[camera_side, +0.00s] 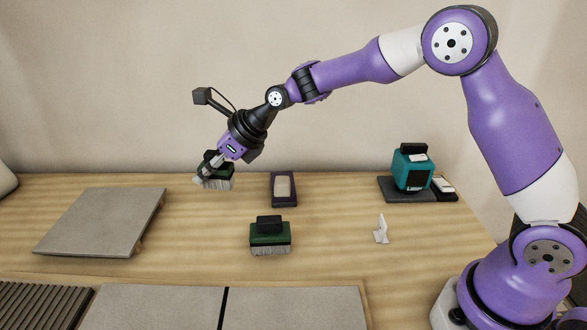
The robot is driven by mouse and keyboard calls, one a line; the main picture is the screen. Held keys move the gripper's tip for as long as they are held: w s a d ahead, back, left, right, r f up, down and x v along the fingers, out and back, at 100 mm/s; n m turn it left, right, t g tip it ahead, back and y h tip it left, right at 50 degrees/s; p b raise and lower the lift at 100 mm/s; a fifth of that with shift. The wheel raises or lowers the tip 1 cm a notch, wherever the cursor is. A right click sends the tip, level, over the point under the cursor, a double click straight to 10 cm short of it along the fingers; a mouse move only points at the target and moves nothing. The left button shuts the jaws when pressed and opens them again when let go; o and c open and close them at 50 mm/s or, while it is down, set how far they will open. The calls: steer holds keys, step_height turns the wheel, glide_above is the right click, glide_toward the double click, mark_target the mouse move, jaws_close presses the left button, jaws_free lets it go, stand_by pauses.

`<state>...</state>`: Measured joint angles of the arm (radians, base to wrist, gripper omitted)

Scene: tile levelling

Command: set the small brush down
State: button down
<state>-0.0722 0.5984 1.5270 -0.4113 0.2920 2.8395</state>
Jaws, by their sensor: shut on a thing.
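A small brush (218,182) with a dark green body, black handle and pale bristles is at the back of the wooden table, left of centre. My gripper (206,172) is shut on it and partly hides it. The bristles look low, near the tabletop, but I cannot tell whether they touch it. A second brush (270,237), also green with a black handle, stands bristles down on the table, nearer and to the right, apart from my gripper.
A dark tray with a pale block (283,188) lies right of my gripper. A tilted grey tile (103,222) is at left. A teal device (411,172) stands on a dark pad at back right, with a small white piece (381,230) in front. Grey tiles (292,306) line the front.

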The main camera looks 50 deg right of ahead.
steer(key=s+d+r+n, duration=0.1)
steer(key=s+d+n, duration=0.1)
steer(key=s+d, duration=1.15)
steer(key=shift+g+y, duration=0.4)
steer(key=shift+y, duration=0.1)
steer(key=w+d+f, duration=0.1)
steer(key=d+f, duration=0.1)
steer(key=d, duration=0.2)
steer(key=w+d+f, duration=0.1)
steer(key=d+f, duration=0.1)
steer(key=d, duration=0.2)
steer(key=w+d+f, duration=0.1)
steer(key=d+f, duration=0.1)
steer(key=d, duration=0.2)
steer(key=shift+d+f, duration=0.1)
steer(key=shift+w+d+f, duration=0.1)
steer(key=shift+d+f, duration=0.05)
steer(key=shift+d, duration=0.1)
steer(key=shift+f, duration=2)
steer(key=shift+f, duration=0.1)
steer(key=c, duration=0.5)
jaws_free()
